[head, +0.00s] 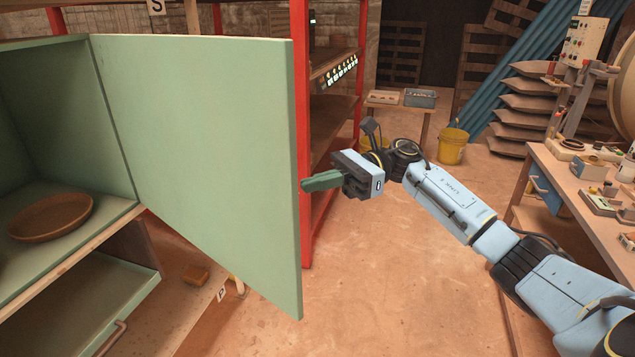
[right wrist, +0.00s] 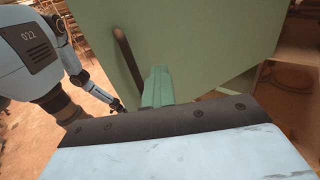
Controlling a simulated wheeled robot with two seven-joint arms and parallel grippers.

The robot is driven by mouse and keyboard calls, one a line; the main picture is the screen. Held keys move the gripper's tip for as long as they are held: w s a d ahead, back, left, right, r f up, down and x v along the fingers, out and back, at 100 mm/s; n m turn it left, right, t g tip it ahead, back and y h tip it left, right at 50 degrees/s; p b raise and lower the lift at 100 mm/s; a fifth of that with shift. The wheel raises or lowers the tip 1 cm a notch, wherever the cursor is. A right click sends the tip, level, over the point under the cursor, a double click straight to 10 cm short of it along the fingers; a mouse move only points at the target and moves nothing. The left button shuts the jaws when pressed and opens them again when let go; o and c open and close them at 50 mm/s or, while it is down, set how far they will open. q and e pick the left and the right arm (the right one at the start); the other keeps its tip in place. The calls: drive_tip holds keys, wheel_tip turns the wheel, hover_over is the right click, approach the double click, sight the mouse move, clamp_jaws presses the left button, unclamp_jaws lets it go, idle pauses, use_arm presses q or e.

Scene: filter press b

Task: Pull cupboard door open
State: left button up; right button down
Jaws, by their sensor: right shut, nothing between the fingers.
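The green cupboard (head: 38,118) stands at the left in the head view. Its door (head: 195,150) is swung wide open, its inner face toward me. In the right wrist view the door's outer face (right wrist: 195,45) carries a brown bar handle (right wrist: 128,58). My right gripper (head: 305,185) is shut and empty, its green fingers pointing left close to the door's free edge. In the right wrist view the fingers (right wrist: 157,85) lie beside the handle, not around it; I cannot tell whether they touch the door. My left arm seems to show at the left there, its end too small to read.
A brown plate (head: 50,217) lies inside the cupboard. A red-posted shelf rack (head: 335,110) stands behind the door. A yellow bucket (head: 453,146) is at the back, and a wooden workbench (head: 570,185) with instruments is at the right. The floor in front (head: 380,280) is clear.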

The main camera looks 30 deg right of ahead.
drive_tip(key=c, duration=1.8)
unclamp_jaws()
